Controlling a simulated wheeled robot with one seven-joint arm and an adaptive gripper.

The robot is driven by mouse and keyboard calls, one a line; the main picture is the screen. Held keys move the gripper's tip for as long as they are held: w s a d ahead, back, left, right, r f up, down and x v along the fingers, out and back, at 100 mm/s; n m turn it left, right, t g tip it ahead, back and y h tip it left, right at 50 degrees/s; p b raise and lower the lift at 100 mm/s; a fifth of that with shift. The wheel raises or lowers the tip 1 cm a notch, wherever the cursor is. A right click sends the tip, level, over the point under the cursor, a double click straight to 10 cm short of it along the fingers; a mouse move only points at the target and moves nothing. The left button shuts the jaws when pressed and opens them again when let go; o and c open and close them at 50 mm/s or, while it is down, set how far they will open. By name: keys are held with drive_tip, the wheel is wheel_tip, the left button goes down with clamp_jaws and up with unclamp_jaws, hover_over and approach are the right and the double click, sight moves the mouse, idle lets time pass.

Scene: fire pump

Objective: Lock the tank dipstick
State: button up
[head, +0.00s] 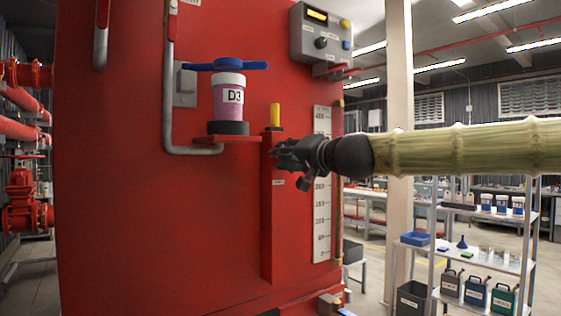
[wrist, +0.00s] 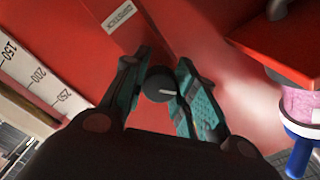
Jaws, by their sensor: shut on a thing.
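The tank dipstick has a yellow handle (head: 275,115) that stands upright at the top of a narrow red tube (head: 271,230) on the red tank's front. My gripper (head: 285,156) reaches in from the right, just below the handle. In the wrist view, my gripper (wrist: 165,72) is shut on a small dark round knob (wrist: 158,86) with a white line on its face. Its teal fingers lie on both sides of the knob. In the head view my fingers hide the knob.
A D3 jar (head: 229,107) with a blue crossbar stands on a red bracket left of my gripper. A white level scale (head: 321,215) runs down the tank to the right of the tube. A grey control box (head: 321,36) is above. A shelf rack (head: 470,245) stands at right.

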drive_tip(key=m, duration=0.2)
drive_tip(key=m+b, duration=0.1)
drive_tip(key=m, duration=0.2)
drive_tip(key=shift+a+f+m, duration=0.1)
drive_tip(key=shift+f+m, duration=0.2)
drive_tip(key=shift+f, duration=0.05)
drive_tip(key=shift+o, duration=0.2)
drive_tip(key=shift+r+m+b, duration=0.1)
drive_tip(key=shift+m+b, duration=0.55)
drive_tip(key=shift+m, duration=1.45)
drive_tip(key=o, duration=1)
drive_tip(key=shift+r, duration=0.15)
drive_tip(key=shift+s+r, duration=0.1)
